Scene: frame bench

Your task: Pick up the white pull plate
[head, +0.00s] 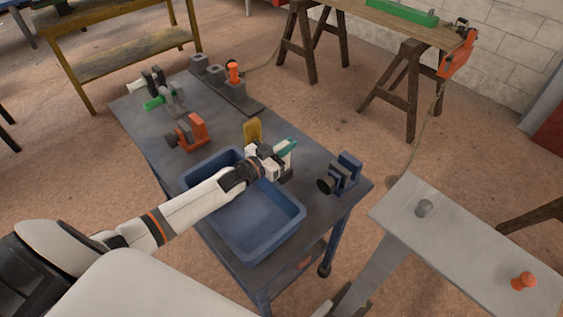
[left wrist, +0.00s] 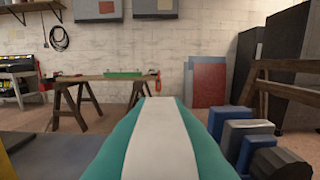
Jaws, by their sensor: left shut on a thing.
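In the left wrist view the strip runs straight ahead between two teal sides. In the head view the held thing is small and mostly hidden by the gripper, so I cannot tell whether it still touches anything below. My right gripper is not in view.
The blue tray (head: 297,212) stands on the grey bench (head: 135,117). A blue vice (head: 349,172) is right of the gripper and a yellow block (head: 252,130) is just behind it. An orange clamp (head: 192,131) is further left. A pale slab (head: 465,245) is at right.

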